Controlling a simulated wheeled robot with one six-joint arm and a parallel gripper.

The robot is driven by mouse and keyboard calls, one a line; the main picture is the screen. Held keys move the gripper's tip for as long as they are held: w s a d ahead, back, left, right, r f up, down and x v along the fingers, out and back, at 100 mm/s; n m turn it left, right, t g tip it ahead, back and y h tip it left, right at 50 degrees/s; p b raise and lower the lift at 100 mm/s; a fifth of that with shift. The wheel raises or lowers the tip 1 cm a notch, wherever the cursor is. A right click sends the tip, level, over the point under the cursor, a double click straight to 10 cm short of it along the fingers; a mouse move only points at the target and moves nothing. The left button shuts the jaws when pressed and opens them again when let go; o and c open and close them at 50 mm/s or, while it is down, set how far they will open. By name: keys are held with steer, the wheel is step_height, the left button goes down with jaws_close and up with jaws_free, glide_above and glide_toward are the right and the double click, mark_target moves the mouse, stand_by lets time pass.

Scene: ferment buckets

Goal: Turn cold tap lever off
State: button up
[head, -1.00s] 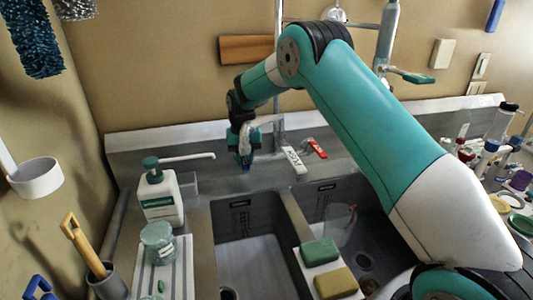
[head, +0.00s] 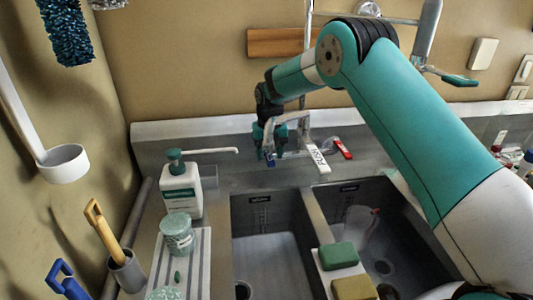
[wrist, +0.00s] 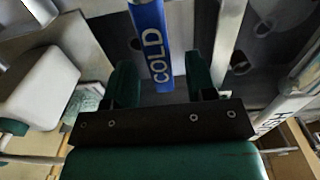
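The cold tap lever (wrist: 150,40) is a blue bar marked COLD. In the wrist view it points toward my gripper (wrist: 162,82), and its end lies between the two green fingers. The fingers are apart, with a visible gap on each side of the lever. In the head view my gripper (head: 268,146) is at the back of the sink, left of the white lever (head: 319,157) and the red lever (head: 342,148). There the cold lever is mostly hidden by the gripper, with only a bit of blue showing.
The white lever also shows at the right of the wrist view (wrist: 272,122), close to my gripper. A soap bottle (head: 181,188) and a jar (head: 178,235) stand left of the sink. Sponges (head: 338,256) lie on the divider. A clear jug (head: 358,225) is in the right basin.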

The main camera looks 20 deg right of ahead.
mark_target(270, 156)
steer(key=shift+r, duration=0.3)
step_height(270, 156, up, 17)
steer(key=b, duration=0.2)
steer(key=shift+b, duration=0.4)
steer(key=shift+f, duration=0.15)
